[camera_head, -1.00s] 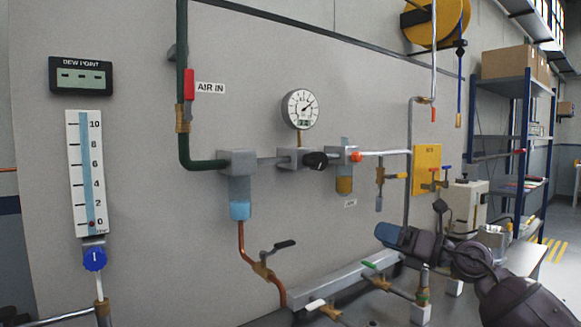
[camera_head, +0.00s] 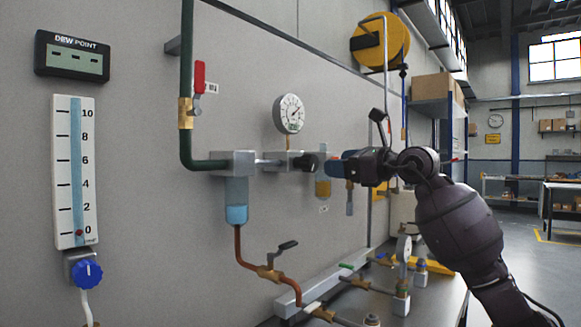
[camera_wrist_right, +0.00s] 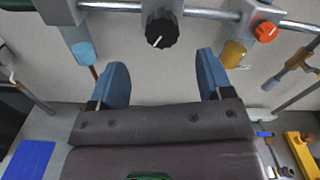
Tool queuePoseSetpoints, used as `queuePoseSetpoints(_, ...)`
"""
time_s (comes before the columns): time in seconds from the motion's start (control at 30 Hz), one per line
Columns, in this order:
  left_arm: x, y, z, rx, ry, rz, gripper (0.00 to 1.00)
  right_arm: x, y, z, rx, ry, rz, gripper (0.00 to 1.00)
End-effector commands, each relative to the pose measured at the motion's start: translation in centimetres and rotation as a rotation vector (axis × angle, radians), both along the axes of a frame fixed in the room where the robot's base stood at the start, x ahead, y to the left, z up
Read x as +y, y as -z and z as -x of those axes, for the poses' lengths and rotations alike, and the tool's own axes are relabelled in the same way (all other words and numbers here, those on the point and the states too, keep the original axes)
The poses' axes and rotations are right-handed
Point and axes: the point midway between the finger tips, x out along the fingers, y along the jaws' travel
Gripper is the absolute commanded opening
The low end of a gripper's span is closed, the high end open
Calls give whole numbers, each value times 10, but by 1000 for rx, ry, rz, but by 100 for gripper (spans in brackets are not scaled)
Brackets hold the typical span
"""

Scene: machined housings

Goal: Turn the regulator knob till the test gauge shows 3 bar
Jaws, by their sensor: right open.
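The black regulator knob (camera_head: 308,162) sits on the regulator block below a round white dial gauge (camera_head: 289,113). The pointer's exact reading is too small to tell. My left gripper is not in view.
A red-handled valve (camera_head: 199,76) is on the green pipe. A filter bowl (camera_head: 236,205) hangs left of the regulator, and an amber bowl (camera_wrist_right: 234,53) hangs right. An orange knob (camera_wrist_right: 266,32) is close by on the right. A lever valve (camera_head: 270,270) is below.

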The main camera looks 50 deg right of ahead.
Motion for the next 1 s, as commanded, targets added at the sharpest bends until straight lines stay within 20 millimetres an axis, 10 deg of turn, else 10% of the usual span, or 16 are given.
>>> queuePoseSetpoints(1.0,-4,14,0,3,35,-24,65,9,-1,-105,-1,5,6,73)
